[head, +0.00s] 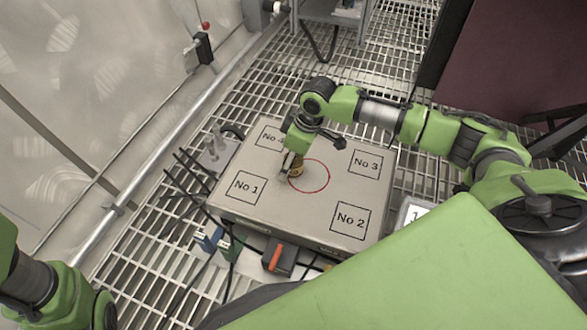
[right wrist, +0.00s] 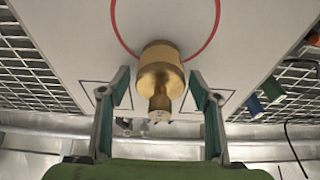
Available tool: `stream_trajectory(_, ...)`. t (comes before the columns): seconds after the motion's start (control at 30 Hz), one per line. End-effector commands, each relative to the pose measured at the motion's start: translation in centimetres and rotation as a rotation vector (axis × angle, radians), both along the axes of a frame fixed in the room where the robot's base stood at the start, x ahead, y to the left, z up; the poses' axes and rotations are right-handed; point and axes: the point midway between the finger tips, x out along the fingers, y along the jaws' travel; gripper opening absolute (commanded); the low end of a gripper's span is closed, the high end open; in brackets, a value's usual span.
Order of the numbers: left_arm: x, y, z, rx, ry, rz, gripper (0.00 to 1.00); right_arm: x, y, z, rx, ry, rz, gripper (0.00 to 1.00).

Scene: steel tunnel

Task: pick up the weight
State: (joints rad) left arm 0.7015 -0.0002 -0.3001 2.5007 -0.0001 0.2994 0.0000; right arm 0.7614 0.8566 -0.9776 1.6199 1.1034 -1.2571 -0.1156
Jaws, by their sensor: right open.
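The brass weight (right wrist: 161,68) has a wide round body and a narrower knob. In the right wrist view its knob end lies between the open fingers of my right gripper (right wrist: 160,84), with a gap on each side. In the head view the weight (head: 297,170) stands on the box top at the left part of a red circle, partly hidden by my right gripper (head: 289,163), which reaches down over it. My left arm shows only at the lower left edge; its gripper is out of view.
The grey box (head: 268,205) bears squares marked No 1 to No 4 around the red circle (head: 325,176). Cables and small connectors (head: 208,240) lie left of and in front of it. Metal grating surrounds it. A pipe and wall run along the left.

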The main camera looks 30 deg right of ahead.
Motion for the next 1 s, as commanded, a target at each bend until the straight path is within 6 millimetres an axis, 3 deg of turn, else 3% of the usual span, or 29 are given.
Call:
stream_trajectory(0.27,0.00,-0.01,-0.15,0.000,0.000,0.000,0.40,0.06,0.04,-0.17,0.000,0.000,0.000,0.58)
stream_trajectory(0.37,-0.02,-0.02,-0.15,0.001,-0.001,0.000,0.40,0.05,0.04,-0.17,0.000,0.000,0.000,0.37)
stream_trajectory(0.5,-0.01,-0.02,-0.16,0.001,-0.001,0.000,0.40,0.05,0.04,-0.18,0.000,0.000,0.000,0.00)
stream_trajectory(1.0,0.01,-0.02,0.45,0.001,0.000,0.000,0.40,0.21,0.08,0.55,0.002,-0.005,-0.001,0.00)
